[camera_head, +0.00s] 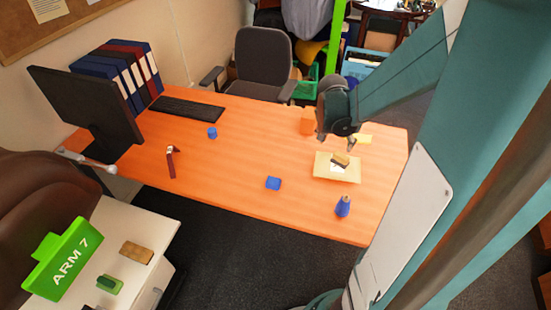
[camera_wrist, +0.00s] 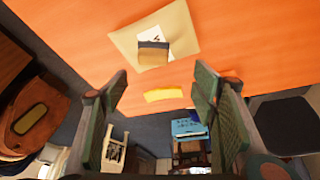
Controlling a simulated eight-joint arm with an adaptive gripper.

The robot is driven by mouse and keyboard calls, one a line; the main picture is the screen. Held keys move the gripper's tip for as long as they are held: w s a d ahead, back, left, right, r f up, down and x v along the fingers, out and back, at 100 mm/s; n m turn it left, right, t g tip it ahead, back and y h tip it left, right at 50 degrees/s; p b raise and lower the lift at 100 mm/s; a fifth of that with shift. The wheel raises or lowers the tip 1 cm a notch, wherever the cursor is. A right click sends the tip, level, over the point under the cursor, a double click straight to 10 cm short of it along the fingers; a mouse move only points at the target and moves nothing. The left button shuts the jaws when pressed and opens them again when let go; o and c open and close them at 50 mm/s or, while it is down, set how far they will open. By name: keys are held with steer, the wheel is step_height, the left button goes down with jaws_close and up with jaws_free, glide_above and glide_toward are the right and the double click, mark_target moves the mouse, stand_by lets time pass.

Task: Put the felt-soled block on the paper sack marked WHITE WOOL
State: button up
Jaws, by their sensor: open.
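The paper sack (camera_head: 322,174) is a flat pale tan bag lying on the orange desk, with a white label partly covered. The block (camera_head: 341,158), tan with a dark grey layer, rests on the sack over part of the label. In the wrist view the block (camera_wrist: 153,57) shows its dark and tan parts near one edge of the sack (camera_wrist: 183,28); only a dark mark of the label shows, too small to read. My gripper (camera_wrist: 160,82) is open and empty, apart from the block. In the head view my gripper (camera_head: 346,139) is behind the sack, above the desk.
A yellow piece (camera_head: 365,139) lies near the desk's far right, and an orange box (camera_head: 307,121) stands left of my gripper. A blue cone-like object (camera_head: 343,206) stands in front of the sack. A blue block (camera_head: 273,183) lies left, with clear desk around it.

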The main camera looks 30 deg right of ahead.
steer(key=s+a+r+n+t+y, duration=0.1)
steer(key=a+r+n, duration=0.2)
steer(key=a+r, duration=0.35)
steer(key=s+a+r+n+t, duration=0.1)
steer(key=a+r+n+t, duration=0.2)
steer(key=a, duration=0.7)
steer(key=s+a+r+n+y, duration=0.1)
steer(key=s+a+r+n, duration=0.1)
steer(key=a, duration=0.3)
steer(key=s+a+r+n+t+y, duration=0.1)
steer(key=s+a+r+n, duration=0.1)
steer(key=s+a, duration=0.2)
steer(key=s+a+r+n+y, duration=0.1)
steer(key=s+a+r+n, duration=0.1)
steer(key=a, duration=0.5)
steer(key=shift+s+a+r+n, duration=0.3)
steer(key=shift+s+a+n, duration=0.1)
steer(key=shift+n, duration=0.1)
